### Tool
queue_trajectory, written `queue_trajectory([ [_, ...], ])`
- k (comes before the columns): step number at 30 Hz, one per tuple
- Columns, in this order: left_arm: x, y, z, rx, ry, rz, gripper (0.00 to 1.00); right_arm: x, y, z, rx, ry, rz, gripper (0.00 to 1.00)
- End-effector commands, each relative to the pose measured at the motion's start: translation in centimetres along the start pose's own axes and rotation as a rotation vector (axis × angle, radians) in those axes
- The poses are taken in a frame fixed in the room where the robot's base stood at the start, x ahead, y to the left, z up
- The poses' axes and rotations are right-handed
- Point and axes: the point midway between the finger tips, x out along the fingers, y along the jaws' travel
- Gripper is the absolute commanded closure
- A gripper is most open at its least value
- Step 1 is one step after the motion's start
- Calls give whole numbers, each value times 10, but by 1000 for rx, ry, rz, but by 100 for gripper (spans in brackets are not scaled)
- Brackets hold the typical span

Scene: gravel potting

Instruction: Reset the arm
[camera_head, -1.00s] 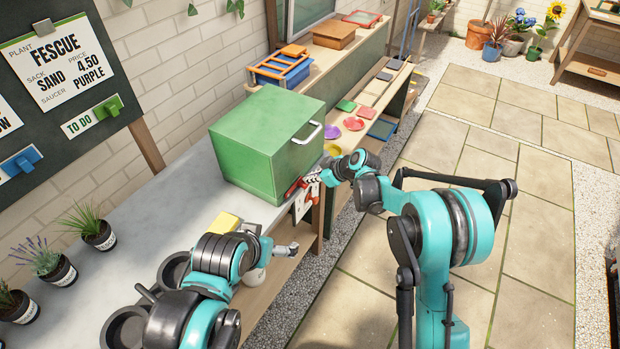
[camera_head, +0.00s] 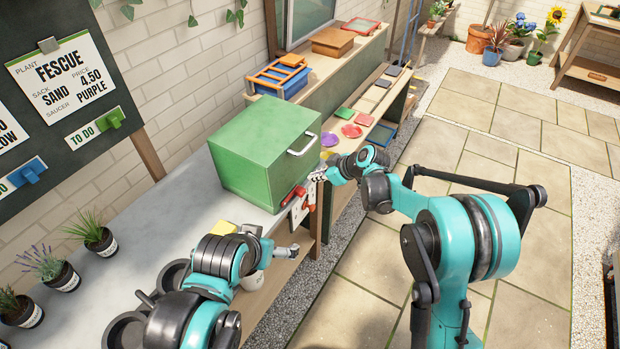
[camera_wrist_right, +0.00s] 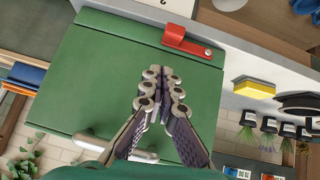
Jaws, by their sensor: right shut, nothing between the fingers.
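My right gripper (camera_head: 318,174) is beside the right side of the green box (camera_head: 262,140), near its white handle (camera_head: 303,144). In the right wrist view its fingers (camera_wrist_right: 162,76) are together and empty, in front of the box's green face (camera_wrist_right: 100,75). A red part (camera_wrist_right: 186,42) sits at the face's edge, beyond the fingertips. My left gripper (camera_head: 288,251) hangs over the front edge of the grey worktop (camera_head: 165,205). It is too small to tell whether its jaws are open.
A yellow block (camera_head: 222,228) and dark round pots are partly behind my left arm. Potted plants (camera_head: 65,277) line the left. Coloured saucers (camera_head: 351,131) lie on the shelf past the box. Paving on the right is clear.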

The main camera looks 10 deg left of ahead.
Motion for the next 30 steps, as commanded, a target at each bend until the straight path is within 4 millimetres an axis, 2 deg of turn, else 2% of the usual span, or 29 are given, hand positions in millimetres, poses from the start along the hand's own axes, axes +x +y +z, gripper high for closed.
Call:
queue_trajectory([
  [1,-5,0,-3,0,0,0,0,-14,1,-2,1,0,1,100],
  [6,-11,0,-8,0,0,0,0,-44,3,-1,1,0,0,100],
  [10,-13,0,-9,0,0,0,0,-55,4,-1,0,1,-1,100],
  [17,-14,0,-9,0,0,0,0,-60,4,0,1,0,0,100],
  [20,-13,0,-9,0,0,0,0,-71,3,1,23,-12,12,100],
  [23,-14,0,-9,0,0,0,0,-100,-2,4,88,-43,45,100],
  [26,-14,0,-9,0,0,0,0,-143,-12,12,192,-88,102,100],
  [30,-14,0,-9,0,0,0,0,-204,-34,32,356,-147,201,100],
])
